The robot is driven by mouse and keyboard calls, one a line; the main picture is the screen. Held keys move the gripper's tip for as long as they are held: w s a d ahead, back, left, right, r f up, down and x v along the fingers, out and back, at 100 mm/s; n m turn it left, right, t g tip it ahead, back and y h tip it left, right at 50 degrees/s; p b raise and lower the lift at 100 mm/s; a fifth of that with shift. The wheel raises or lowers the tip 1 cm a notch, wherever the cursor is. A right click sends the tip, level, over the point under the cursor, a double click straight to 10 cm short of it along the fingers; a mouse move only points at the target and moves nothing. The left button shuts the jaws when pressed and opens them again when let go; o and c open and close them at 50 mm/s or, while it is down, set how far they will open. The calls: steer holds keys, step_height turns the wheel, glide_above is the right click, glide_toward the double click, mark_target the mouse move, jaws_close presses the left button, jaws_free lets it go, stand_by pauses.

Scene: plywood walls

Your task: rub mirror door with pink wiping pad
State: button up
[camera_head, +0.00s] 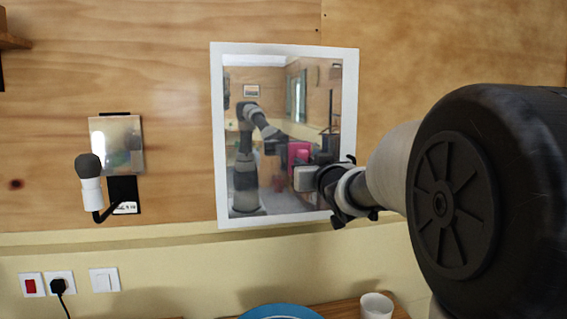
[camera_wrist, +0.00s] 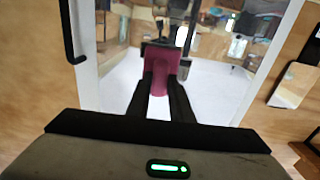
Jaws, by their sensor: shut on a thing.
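The mirror door (camera_head: 216,130) is a white-framed mirror on the plywood wall, left of my arm in the head view. It fills much of the wrist view, with its white frame (camera_wrist: 88,85) at the left. My gripper (camera_wrist: 164,80) is shut on the pink wiping pad (camera_wrist: 160,62), held between the dark fingertips in front of the glass. In the head view, my gripper is at the mirror's lower right, its fingers partly hidden; a pink patch shows in the reflection. I cannot tell whether the pad touches the glass.
A lamp (camera_head: 91,180) and a small reflective panel (camera_head: 117,145) are on the wall at the left. Below are sockets and switches (camera_head: 60,283). A blue round dish (camera_head: 280,312) and a white cup (camera_head: 376,305) stand at the bottom edge.

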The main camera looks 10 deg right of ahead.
steer(key=shift+s, duration=2.9)
steer(key=shift+s, duration=1.5)
steer(key=shift+f, duration=0.1)
